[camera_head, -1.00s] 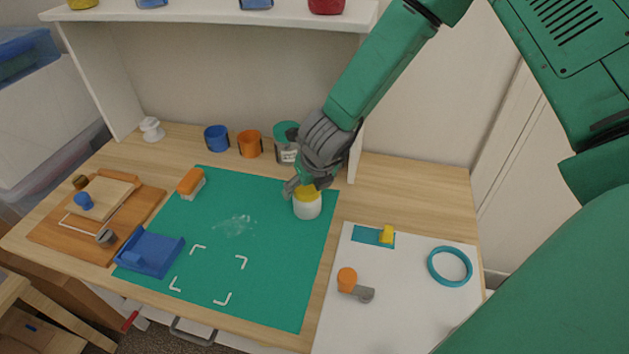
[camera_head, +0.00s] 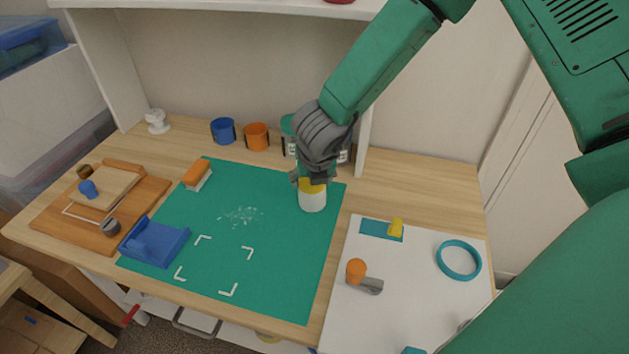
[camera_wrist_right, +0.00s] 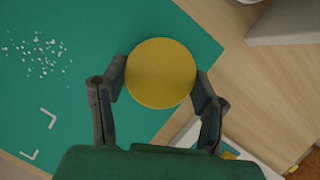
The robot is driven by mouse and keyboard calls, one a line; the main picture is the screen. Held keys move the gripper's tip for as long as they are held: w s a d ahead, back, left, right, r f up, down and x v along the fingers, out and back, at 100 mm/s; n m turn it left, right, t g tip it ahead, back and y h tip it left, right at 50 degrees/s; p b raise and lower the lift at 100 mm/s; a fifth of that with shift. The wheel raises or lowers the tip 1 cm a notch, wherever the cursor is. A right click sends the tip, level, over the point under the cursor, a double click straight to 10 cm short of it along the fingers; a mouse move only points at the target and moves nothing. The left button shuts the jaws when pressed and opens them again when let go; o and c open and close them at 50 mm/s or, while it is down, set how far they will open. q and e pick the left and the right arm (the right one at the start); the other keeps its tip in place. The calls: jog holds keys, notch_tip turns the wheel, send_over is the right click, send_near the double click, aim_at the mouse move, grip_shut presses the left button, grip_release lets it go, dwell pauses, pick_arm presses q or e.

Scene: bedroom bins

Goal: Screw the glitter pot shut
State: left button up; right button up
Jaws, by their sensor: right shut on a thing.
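The glitter pot (camera_head: 312,201) is a white jar standing upright at the right side of the green mat (camera_head: 270,270). Its yellow lid (camera_head: 316,187) sits on top; from the side I cannot tell how tightly it is seated. My right gripper (camera_head: 311,179) comes down from above and is shut on the yellow lid. In the right wrist view the round lid (camera_wrist_right: 160,73) lies between the two fingers of the gripper (camera_wrist_right: 161,88), and it hides the jar below. Loose glitter (camera_head: 241,216) lies on the mat, left of the pot. My left gripper is out of view.
A green-lidded jar (camera_head: 288,126) stands behind my right gripper, with an orange cup (camera_head: 256,137) and a blue cup (camera_head: 223,131) to its left. A white board (camera_head: 410,300) with small items lies right of the mat. The mat's middle is otherwise clear.

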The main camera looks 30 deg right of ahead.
jog(key=shift+m, duration=0.6)
jog(key=shift+d+f, duration=0.1)
jog(key=shift+d, duration=0.55)
jog(key=shift+a+m+h+b, duration=0.5)
jog(key=shift+m+b, duration=0.25)
jog(key=shift+m, duration=0.15)
jog(key=shift+w+a+m+g+h+b, duration=0.15)
jog(key=shift+m+g+h+b, duration=0.25)
jog(key=shift+m, duration=1.1)
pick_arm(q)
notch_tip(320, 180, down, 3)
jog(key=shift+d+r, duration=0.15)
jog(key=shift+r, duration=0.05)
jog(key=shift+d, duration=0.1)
pick_arm(e)
jog(key=shift+d, duration=0.25)
jog(key=o, duration=1.1)
jog(key=shift+d, duration=0.1)
jog(key=o, duration=0.6)
jog(key=shift+a, duration=0.25)
